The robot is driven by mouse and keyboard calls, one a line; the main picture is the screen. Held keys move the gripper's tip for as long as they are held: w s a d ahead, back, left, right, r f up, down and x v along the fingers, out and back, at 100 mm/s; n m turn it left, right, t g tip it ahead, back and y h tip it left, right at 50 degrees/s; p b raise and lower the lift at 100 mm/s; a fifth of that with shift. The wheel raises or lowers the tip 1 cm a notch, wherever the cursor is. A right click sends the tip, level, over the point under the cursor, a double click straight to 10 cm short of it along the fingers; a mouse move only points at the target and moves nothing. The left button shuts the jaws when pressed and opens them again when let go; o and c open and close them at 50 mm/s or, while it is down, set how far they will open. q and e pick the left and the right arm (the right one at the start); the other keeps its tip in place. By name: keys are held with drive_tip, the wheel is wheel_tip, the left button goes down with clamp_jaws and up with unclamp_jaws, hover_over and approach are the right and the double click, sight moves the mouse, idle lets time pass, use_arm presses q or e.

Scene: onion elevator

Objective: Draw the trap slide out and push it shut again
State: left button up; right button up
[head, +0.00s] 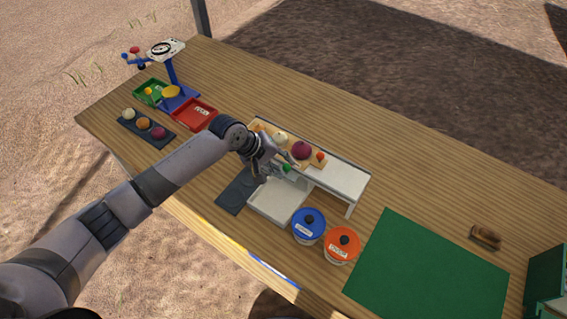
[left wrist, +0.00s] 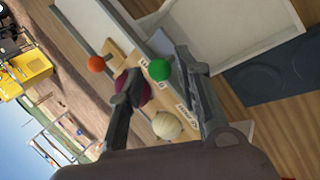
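The onion elevator has a raised bed (head: 340,178) with onions lying in a wooden channel. A small green knob (head: 287,168), likely the trap slide's, sits at the bed's near side; it also shows in the left wrist view (left wrist: 159,70). An orange-red knob (head: 320,156) stands on a wooden piece farther along. My left gripper (head: 284,164) is at the near side of the bed, by the green knob. In the left wrist view its fingers are apart, and the green knob appears between their tips with no clear contact. The slide's body is mostly hidden. My right gripper is out of view.
A white tray (head: 276,203) and a dark pad (head: 236,192) lie below the arm. Blue-lidded (head: 308,224) and orange-lidded (head: 342,243) jars stand close by. A green mat (head: 430,270) lies to the right. A red tray (head: 194,114) and a scale (head: 172,72) stand at the left.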

use_arm(q)
drive_tip(key=shift+w+d+f, duration=0.15)
drive_tip(key=shift+d+f, duration=0.1)
drive_tip(key=shift+f, duration=0.2)
drive_tip(key=shift+c, duration=0.4)
clamp_jaws()
